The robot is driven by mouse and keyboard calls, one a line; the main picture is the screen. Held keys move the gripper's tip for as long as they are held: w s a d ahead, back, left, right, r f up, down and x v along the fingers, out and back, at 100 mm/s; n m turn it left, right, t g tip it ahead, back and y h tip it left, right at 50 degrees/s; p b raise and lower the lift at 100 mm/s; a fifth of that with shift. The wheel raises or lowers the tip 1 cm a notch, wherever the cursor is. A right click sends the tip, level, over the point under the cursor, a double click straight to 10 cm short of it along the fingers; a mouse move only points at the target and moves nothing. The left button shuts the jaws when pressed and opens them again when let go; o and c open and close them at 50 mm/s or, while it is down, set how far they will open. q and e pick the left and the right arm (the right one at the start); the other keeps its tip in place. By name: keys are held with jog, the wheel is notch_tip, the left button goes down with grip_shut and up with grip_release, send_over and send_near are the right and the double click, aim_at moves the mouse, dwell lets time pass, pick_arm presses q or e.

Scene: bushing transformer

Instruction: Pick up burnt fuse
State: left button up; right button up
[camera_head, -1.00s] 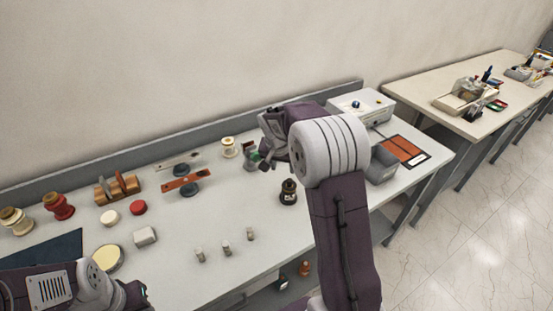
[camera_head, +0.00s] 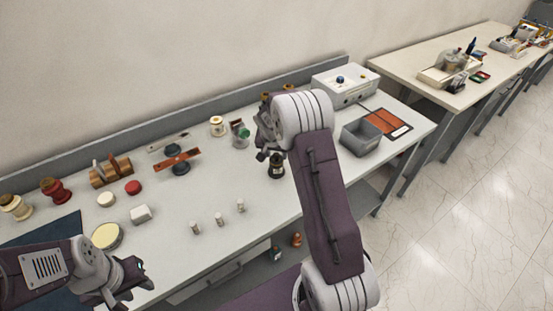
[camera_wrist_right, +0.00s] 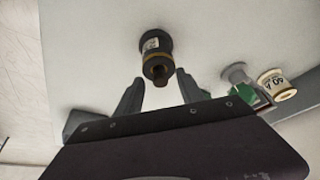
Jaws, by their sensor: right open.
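A dark, blackened cylinder with a pale label, which looks like the burnt fuse (camera_head: 276,168), stands on the workbench right below my right gripper (camera_head: 263,152). In the right wrist view the dark fuse (camera_wrist_right: 157,58) is just beyond the two fingertips, roughly centred between them. My right gripper (camera_wrist_right: 161,83) is open and empty there, apart from the fuse. My left gripper (camera_head: 138,283) is over the front left of the bench, far from the fuse; its finger gap is unclear.
A grey bin (camera_head: 361,139) is to the right. Several small pale cylinders (camera_head: 219,219) stand toward the front. Bare tabletop lies left of the fuse.

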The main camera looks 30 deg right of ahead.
jog(key=shift+w, duration=0.1)
jog(key=c, duration=0.4)
grip_shut()
